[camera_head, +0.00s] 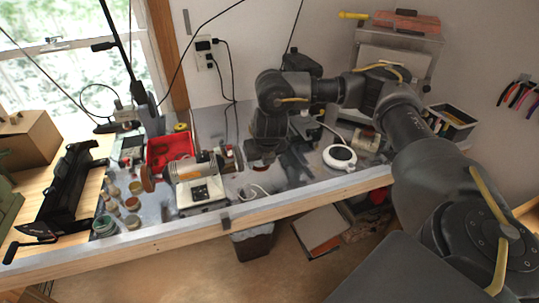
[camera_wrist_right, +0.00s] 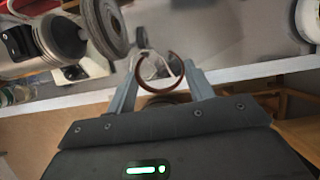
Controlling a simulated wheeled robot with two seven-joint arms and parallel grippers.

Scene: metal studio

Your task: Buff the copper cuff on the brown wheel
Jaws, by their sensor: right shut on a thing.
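The copper cuff (camera_wrist_right: 143,80) is an open C-shaped band, held between the two fingertips of my right gripper (camera_wrist_right: 162,66) in the right wrist view. In the head view, the right gripper (camera_head: 264,152) hangs over the bench, just right of the buffing motor (camera_head: 202,188); the cuff cannot be made out there. A brown wheel (camera_head: 147,178) is on the motor's left end. In the wrist view, a grey-looking wheel (camera_wrist_right: 104,26) stands close by, up and left of the cuff, with a gap between them. My left gripper is in neither view.
A red tray (camera_head: 160,147) lies behind the motor. Several small jars (camera_head: 131,204) stand left of it, near the front edge. A white round device (camera_head: 339,156) sits right of my gripper. Cables hang behind. The bench's front edge (camera_head: 270,205) is close.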

